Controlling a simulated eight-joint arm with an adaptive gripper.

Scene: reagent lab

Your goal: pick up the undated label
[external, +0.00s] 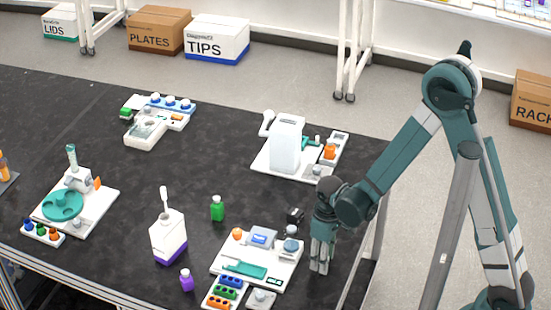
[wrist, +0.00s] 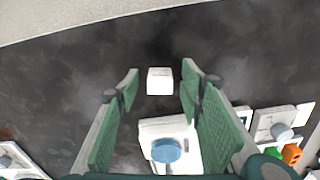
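A small white block (wrist: 160,81) lies on the dark table in the wrist view, between and slightly beyond my fingertips. It may be the undated label, but I can read no writing on it. My gripper (wrist: 159,88) is open, with one green-padded finger on either side of the block and a gap to each. In the external view my gripper (external: 319,268) points down just right of the front white tray (external: 275,277). I cannot pick out the white block there; the gripper may hide it. No other label can be read as undated.
A blue round-topped item (wrist: 166,150) on white stands close below the block in the wrist view. In the external view a small black object (external: 295,215) is behind my gripper. A green bottle (external: 217,208) and white bottle (external: 168,240) stand left. The table's right edge is near.

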